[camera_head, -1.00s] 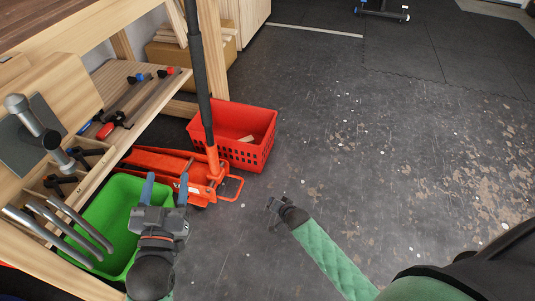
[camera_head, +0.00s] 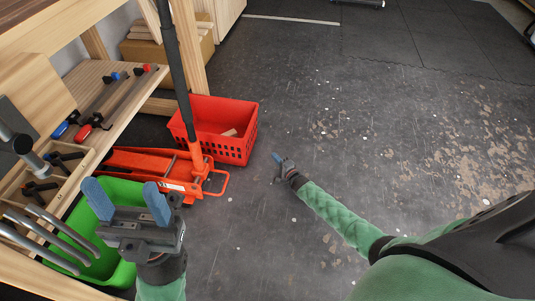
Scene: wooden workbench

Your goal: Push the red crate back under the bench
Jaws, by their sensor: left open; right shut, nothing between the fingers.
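The red crate (camera_head: 232,150) stands upright on the floor, partly out from the bench's edge, with a small wooden piece (camera_head: 230,132) inside. Its left side is partly hidden by the jack's handle. My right gripper (camera_head: 277,158) is shut and empty, low near the floor, just right of the crate and apart from it. My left gripper (camera_head: 127,199) is open and empty, in front of the green crate and nearer to me than the red crate. The wooden bench (camera_head: 122,108) runs along the left.
An orange floor jack (camera_head: 150,170) with a tall dark handle (camera_head: 175,70) stands left of the red crate. A green crate (camera_head: 122,275) is at the lower left. Clamps (camera_head: 93,122) lie on the bench shelf. The floor to the right (camera_head: 350,130) is clear.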

